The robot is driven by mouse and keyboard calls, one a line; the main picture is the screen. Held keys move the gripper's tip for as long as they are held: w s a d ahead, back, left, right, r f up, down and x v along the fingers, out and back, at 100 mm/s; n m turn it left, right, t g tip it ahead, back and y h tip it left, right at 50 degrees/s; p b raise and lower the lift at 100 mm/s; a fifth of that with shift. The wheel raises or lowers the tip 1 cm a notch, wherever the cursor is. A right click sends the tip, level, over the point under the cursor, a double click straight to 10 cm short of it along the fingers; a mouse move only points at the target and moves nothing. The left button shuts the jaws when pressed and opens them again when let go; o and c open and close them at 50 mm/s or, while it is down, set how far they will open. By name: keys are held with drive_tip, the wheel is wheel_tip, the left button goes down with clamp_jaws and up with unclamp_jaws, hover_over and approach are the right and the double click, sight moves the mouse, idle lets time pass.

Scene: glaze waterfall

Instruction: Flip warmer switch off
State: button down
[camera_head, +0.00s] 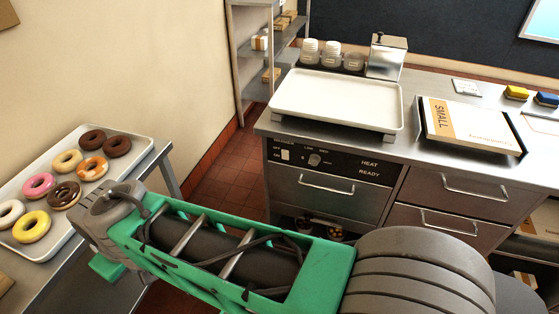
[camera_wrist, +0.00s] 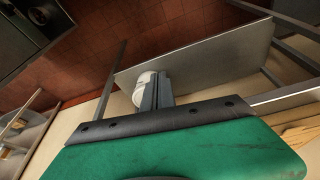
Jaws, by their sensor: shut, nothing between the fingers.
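The warmer (camera_head: 320,196) is a steel drawer unit under the counter with a black control panel (camera_head: 340,164) along its top. A small pale warmer switch (camera_head: 285,155) sits at the panel's left end, beside small lettering. Its position is too small to tell. A round knob (camera_head: 314,160) is to its right, then the words HEAT and READY. My gripper (camera_wrist: 153,85) is shut in the wrist view, over the tiled floor and a grey metal surface, away from the panel. A pale rounded shape shows by the fingers. In the head view my arm reaches left and the fingertips are hidden.
A donut tray (camera_head: 150,150) stands on a table at left. On the counter (camera_head: 420,155) are a white tray (camera_head: 340,98), cups (camera_head: 332,54), a metal dispenser (camera_head: 386,57) and a box (camera_head: 462,124). Open tiled floor (camera_head: 226,165) lies left of the warmer.

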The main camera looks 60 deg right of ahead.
sight(285, 153)
drive_tip(key=w+d+f+m+t+h+b, duration=0.1)
drive_tip(key=w+d+f+h+b, duration=0.15)
drive_tip(key=d+f+b, duration=0.45)
drive_tip(key=w+d+f+t+h+b, duration=0.1)
drive_tip(key=d+f+h+b, duration=0.25)
drive_tip(key=d, duration=0.55)
drive_tip(key=w+d+f+m+t+h+b, duration=0.1)
drive_tip(key=d+f+h+b, duration=0.1)
drive_tip(key=d+f+b, duration=0.45)
drive_tip(key=s+d+n+g+h+b, duration=0.1)
drive_tip(key=s+d+n+h+b, duration=0.1)
drive_tip(key=s+d+h+b, duration=0.3)
drive_tip(key=s+d+n+g+h+b, duration=0.1)
drive_tip(key=s+d+g+h+b, duration=0.1)
drive_tip(key=s+d+h+b, duration=0.4)
drive_tip(key=s+d+b, duration=0.2)
drive_tip(key=d+b, duration=0.3)
drive_tip(key=d, duration=0.3)
drive_tip(key=shift+s+d+r+n, duration=0.25)
drive_tip(key=shift+d+r+n, duration=0.05)
drive_tip(key=shift+r+n, duration=0.1)
drive_tip(key=b+x, duration=0.2)
drive_tip(key=x, duration=1.2)
drive_tip(key=shift+s+r+b, duration=0.1)
drive_tip(key=shift+r+b, duration=0.05)
drive_tip(key=shift+b, duration=0.15)
